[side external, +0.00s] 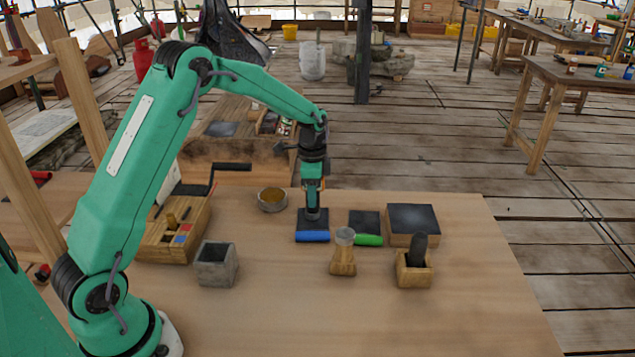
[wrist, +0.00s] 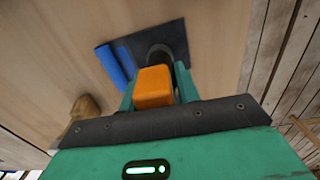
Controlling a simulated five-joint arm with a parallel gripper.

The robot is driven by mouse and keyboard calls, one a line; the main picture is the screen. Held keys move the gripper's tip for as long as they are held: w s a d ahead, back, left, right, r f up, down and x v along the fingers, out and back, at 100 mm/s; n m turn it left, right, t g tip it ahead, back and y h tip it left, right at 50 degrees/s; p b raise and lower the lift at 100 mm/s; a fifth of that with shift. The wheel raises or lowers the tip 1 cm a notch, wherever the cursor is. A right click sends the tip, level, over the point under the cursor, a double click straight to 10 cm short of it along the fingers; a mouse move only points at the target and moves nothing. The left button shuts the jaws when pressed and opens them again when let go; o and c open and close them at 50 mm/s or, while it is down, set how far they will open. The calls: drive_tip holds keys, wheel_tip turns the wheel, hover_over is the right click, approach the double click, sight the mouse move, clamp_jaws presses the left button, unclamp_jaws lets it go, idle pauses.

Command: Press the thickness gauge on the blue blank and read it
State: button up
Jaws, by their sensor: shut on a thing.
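The blue blank is a dark square plate with a blue strip along its near edge; its strip (side external: 313,236) faces the side camera, and it also shows in the wrist view (wrist: 115,68). My gripper (side external: 313,190) points down over this plate and is shut on the thickness gauge, whose orange body (wrist: 153,88) sits between the fingers in the wrist view. The gauge's dark round foot (side external: 312,215) is at the plate's top and appears to touch it. The gauge's reading face is not visible. A similar dark plate with a green strip (side external: 368,240) lies just to the right.
A dark slab on a wooden block (side external: 412,222) stands right of the plates. Nearer are a wooden stand with a pale top (side external: 343,260), a wooden holder (side external: 414,275) with a black piece, and a grey box (side external: 216,265). A cranked wooden box (side external: 175,240) and round bowl (side external: 272,200) are left.

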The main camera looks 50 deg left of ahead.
drive_tip(key=shift+r, duration=2.15)
drive_tip(key=shift+f, duration=0.15)
drive_tip(key=shift+f, duration=2.15)
drive_tip(key=o, duration=1.1)
drive_tip(key=shift+o, duration=0.2)
